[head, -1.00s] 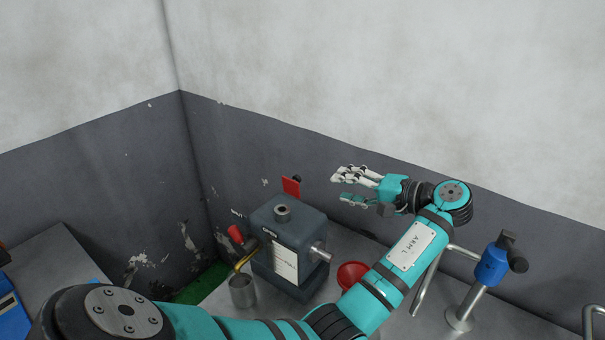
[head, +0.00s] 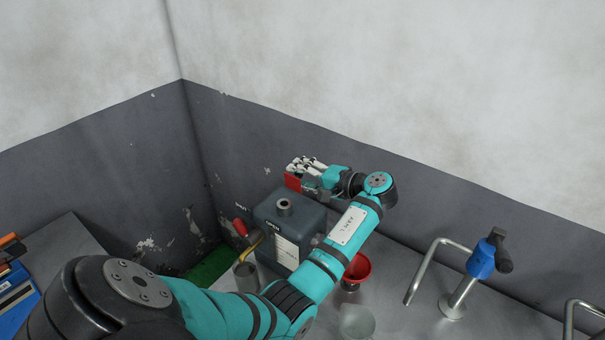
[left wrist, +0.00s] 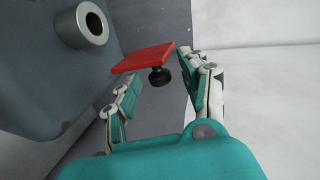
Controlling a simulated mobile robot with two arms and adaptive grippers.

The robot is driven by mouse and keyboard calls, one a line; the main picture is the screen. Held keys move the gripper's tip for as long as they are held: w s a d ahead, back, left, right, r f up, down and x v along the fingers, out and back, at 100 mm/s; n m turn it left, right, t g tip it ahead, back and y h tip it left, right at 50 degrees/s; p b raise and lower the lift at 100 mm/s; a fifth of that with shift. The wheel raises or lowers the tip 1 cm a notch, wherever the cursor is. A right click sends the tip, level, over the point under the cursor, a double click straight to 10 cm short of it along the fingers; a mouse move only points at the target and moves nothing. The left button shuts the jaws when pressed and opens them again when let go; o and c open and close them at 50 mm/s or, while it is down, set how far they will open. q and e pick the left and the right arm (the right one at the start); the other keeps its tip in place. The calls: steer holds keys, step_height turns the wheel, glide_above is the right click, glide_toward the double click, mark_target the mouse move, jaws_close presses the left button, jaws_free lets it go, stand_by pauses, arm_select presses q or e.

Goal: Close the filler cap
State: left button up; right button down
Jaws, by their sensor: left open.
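The filler cap is a red plate (head: 292,181) standing raised behind the round metal filler neck (head: 284,204) on top of a dark grey tank (head: 296,222). The neck's mouth is uncovered. In the left wrist view the red plate (left wrist: 143,58) has a black knob (left wrist: 159,77) on its face, and the neck (left wrist: 82,25) is at upper left. My left gripper (head: 305,171) is open at the cap, with the plate's knob between its spread fingers (left wrist: 160,84). I cannot tell whether a finger touches the plate. My right gripper is not in view.
A metal cup (head: 246,274) and a red-handled tap (head: 240,227) are at the tank's left. A blue fitting with a black handle (head: 482,262) and bent metal rails (head: 428,264) are at right. Walls meet behind the tank.

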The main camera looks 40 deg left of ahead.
mark_target(294, 185)
arm_select(q)
steer(key=c, duration=0.8)
jaws_close()
